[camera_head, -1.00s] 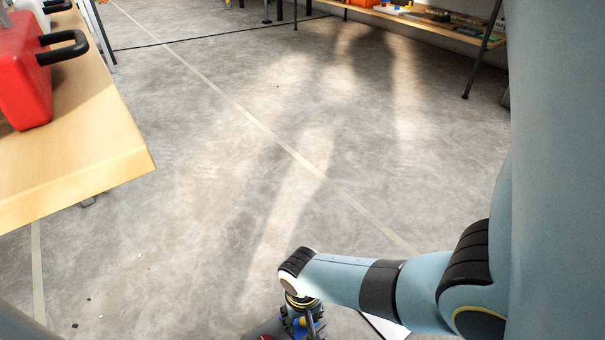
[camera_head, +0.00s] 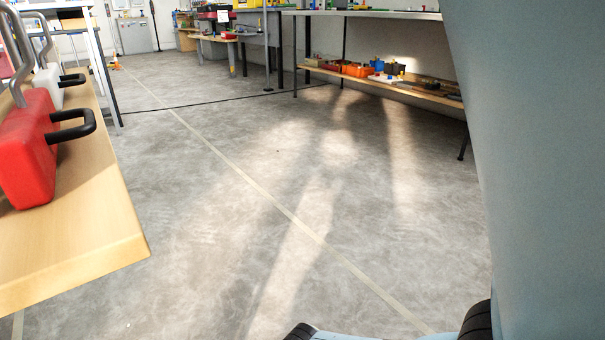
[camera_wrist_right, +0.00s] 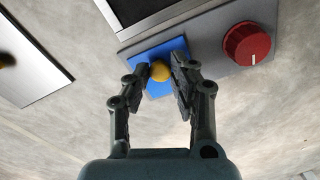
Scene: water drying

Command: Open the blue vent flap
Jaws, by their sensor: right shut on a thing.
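In the right wrist view, a blue flap (camera_wrist_right: 178,50) is set on a grey panel (camera_wrist_right: 214,62). A round yellow knob (camera_wrist_right: 159,71) stands on the flap. My right gripper (camera_wrist_right: 164,77) is shut on the knob, with one finger on each side of it. The fingers hide part of the flap, and I cannot tell whether the flap is tilted from its panel. My left gripper is in neither view.
A red dial (camera_wrist_right: 247,43) with a white mark sits on the panel beside the flap. In the head view, a wooden table (camera_head: 90,225) at left bears a red canister (camera_head: 27,150). A shelf (camera_head: 400,88) with bins stands at the back. The floor between is clear.

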